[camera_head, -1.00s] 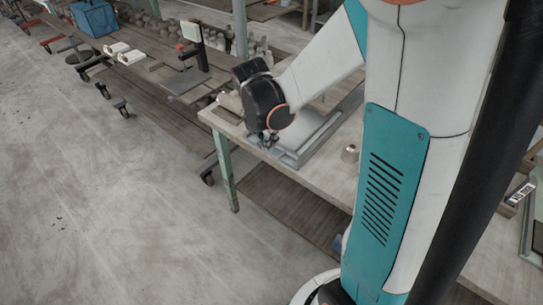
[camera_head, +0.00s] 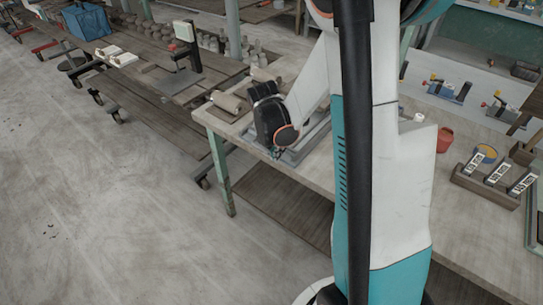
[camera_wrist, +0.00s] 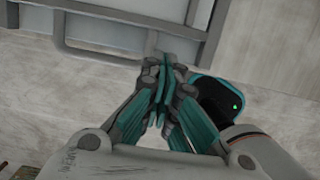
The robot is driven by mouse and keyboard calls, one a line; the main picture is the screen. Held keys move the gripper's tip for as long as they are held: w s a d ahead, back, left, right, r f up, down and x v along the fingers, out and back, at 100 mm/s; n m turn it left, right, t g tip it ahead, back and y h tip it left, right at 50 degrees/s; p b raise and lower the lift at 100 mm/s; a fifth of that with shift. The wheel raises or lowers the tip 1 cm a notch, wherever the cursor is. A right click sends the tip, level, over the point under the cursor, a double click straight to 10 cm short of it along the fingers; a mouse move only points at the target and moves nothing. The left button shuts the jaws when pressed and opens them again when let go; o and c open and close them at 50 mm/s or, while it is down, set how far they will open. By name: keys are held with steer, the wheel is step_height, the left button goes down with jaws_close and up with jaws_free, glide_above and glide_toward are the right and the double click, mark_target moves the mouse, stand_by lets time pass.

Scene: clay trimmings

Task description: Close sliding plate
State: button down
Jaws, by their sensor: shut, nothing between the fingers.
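The grey metal frame with its flat pale plate lies on the table, beside my gripper (camera_head: 277,153) in the head view; its grey edge (camera_head: 312,138) shows there, and my arm hides much of the rest. In the wrist view the pale plate (camera_wrist: 120,8) is at the top, and a thin grey bar (camera_wrist: 95,52) runs along its near side. My gripper (camera_wrist: 163,66) is shut and empty, with its fingertips close to the bar's right end. I cannot tell whether they touch it.
The wooden table's (camera_head: 400,190) front edge lies just below my gripper. Brown rolls (camera_head: 229,103) lie left of my gripper. A red cup (camera_head: 444,140) and a dark rack (camera_head: 486,186) stand on the right. A second bench (camera_head: 170,85) stands at the left.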

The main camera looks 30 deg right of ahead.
steer(key=shift+w+d, duration=0.25)
steer(key=shift+d, duration=0.4)
steer(key=shift+d, duration=0.1)
